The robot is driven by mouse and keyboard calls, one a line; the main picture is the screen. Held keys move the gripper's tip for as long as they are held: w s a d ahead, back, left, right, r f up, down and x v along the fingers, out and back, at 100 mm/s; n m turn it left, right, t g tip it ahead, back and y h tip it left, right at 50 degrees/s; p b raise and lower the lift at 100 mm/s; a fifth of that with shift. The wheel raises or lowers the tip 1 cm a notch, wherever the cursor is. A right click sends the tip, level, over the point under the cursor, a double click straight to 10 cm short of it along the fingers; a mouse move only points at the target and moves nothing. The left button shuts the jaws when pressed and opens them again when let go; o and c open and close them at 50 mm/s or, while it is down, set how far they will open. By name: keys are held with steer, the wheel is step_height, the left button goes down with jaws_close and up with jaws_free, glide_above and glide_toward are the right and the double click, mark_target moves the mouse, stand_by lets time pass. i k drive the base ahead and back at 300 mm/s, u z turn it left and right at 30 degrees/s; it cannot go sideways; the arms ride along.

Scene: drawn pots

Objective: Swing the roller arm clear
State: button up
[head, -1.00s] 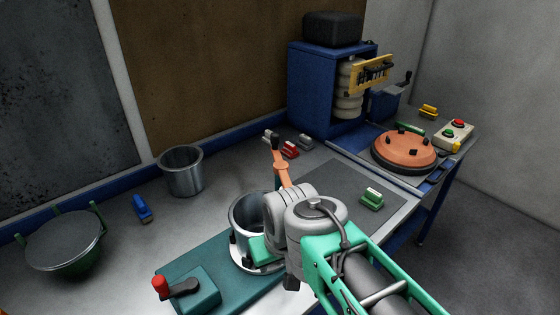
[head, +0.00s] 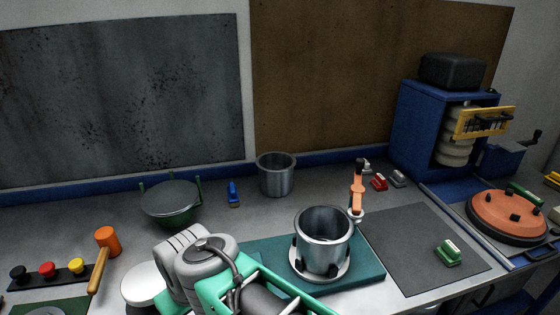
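The roller arm (head: 357,192) is an orange upright piece with a dark top, on a pale round foot. It stands at the back right of the metal pot (head: 323,240), beside the pot and not across its mouth. The pot sits upright on a pale round plate on the teal base (head: 368,272). My grey and green arm is at the lower middle, left of the pot and well apart from the roller arm. It covers the left part of the base. My gripper's fingers are hidden, so their state does not show.
An orange mallet (head: 107,242) and a strip of coloured knobs (head: 48,275) lie left. A grey mat (head: 420,243) with a green-and-white block (head: 448,253) lies right. A blue cabinet (head: 421,130) stands at the back right.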

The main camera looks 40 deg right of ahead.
mark_target(357, 191)
steer(key=u, duration=0.75)
steer(key=k, duration=0.75)
steer(key=z, duration=1.15)
